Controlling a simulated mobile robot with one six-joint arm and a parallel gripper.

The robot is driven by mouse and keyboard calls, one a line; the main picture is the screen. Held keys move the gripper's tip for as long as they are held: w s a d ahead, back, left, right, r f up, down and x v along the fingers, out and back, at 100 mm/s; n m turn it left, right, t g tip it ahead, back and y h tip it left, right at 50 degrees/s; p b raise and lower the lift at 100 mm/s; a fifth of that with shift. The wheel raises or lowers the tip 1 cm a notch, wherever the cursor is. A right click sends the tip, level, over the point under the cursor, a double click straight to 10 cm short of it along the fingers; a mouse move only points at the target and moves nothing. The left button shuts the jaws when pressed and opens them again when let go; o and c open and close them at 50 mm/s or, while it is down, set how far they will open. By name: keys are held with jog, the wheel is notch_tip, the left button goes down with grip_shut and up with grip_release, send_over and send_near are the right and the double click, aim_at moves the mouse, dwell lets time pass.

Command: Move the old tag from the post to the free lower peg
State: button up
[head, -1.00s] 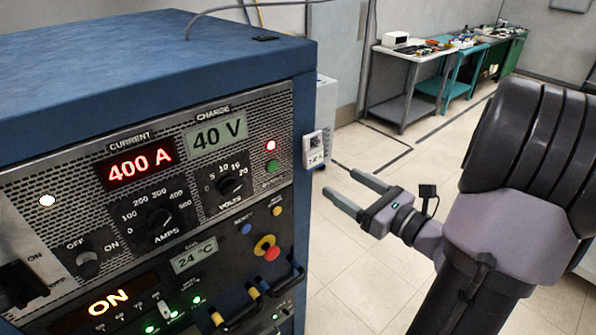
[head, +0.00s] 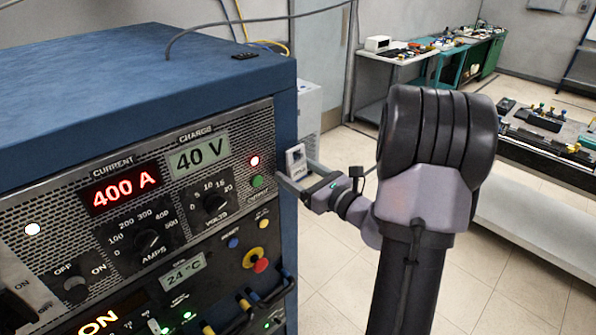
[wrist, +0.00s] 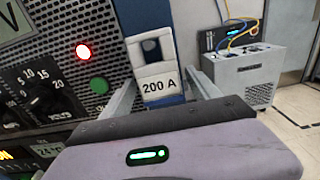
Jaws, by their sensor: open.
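The old tag (head: 296,158) is a white plate with a dark window, at the right edge of the blue cabinet. My gripper (head: 294,171) is open at the tag. In the wrist view the fingers of my gripper (wrist: 162,82) lie one on each side of the tag, with a visible gap on the right. I cannot tell whether either finger touches it. The post behind the tag is hidden, and I cannot make out the free lower peg.
The blue power cabinet (head: 130,60) fills the left, with knobs and lit displays "400 A" and "40 V". A grey unit with cables (wrist: 240,75) stands behind. A bench with parts (head: 545,160) is at the right. Open floor lies between.

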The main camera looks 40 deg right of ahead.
jog(key=shift+c, duration=0.4)
jog(key=c, duration=0.9)
jog(key=shift+r+p, duration=0.4)
jog(key=shift+r, duration=0.15)
jog(key=shift+s+d+r+b, duration=0.15)
jog(key=shift+s+b, duration=0.2)
jog(key=shift+s, duration=1.55)
jog(key=shift+s+d+r+b, duration=0.15)
jog(key=shift+s+b, duration=0.2)
jog(key=shift+s, duration=1.55)
